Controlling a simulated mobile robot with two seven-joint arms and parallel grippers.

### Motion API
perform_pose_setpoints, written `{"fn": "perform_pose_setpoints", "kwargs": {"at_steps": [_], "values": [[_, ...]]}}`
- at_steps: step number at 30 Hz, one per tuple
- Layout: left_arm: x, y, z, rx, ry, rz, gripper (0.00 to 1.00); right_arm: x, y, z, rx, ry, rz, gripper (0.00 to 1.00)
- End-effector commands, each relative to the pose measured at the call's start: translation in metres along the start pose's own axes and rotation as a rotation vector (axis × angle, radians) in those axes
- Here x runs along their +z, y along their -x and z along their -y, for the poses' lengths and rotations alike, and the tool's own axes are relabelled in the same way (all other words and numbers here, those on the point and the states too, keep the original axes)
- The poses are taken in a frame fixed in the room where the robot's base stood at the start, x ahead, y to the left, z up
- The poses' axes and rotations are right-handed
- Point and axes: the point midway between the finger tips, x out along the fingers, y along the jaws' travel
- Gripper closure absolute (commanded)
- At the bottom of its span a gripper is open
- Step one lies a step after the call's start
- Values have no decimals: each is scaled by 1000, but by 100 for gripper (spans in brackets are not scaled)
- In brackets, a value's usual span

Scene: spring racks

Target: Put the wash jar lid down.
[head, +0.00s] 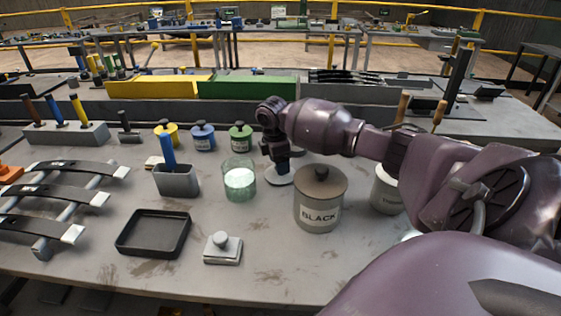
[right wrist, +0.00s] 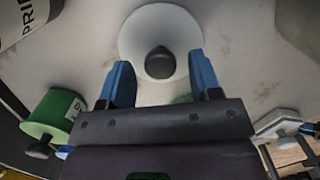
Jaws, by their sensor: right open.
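The wash jar lid is a pale round disc with a dark knob (right wrist: 160,62). It appears to lie flat on the grey table; in the head view its pale edge (head: 279,180) shows below my right gripper (head: 281,163). In the right wrist view the blue fingers of my right gripper (right wrist: 163,82) stand apart, one on each side of the knob and clear of it. The wash jar (head: 240,181), clear glass with pale green liquid, stands without a lid just left of the gripper. My left gripper is not in view.
A grey-brown jar labelled BLACK (head: 319,200) stands to the right in front, with a pale jar (head: 387,190) beyond it. Green (head: 241,137), blue (head: 203,138) and yellow (head: 167,134) pots stand behind. A black tray (head: 153,233) and a grey knobbed block (head: 222,248) lie in front.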

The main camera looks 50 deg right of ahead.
Motion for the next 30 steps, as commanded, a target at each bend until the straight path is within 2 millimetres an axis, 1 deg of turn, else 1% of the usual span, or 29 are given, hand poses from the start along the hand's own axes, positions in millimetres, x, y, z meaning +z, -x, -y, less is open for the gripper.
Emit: {"fn": "perform_pose_setpoints", "kwargs": {"at_steps": [1,6,9,15,21,30], "values": [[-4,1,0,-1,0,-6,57,0,14,-1,7,0,-2,42],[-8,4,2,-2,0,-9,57,0,48,-1,6,1,-3,42],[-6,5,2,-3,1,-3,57,0,67,-1,6,2,-2,42],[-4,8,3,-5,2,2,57,0,93,0,3,1,-2,42],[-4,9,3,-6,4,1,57,0,102,0,1,1,-1,42],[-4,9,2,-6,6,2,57,0,103,0,1,1,0,42]]}}
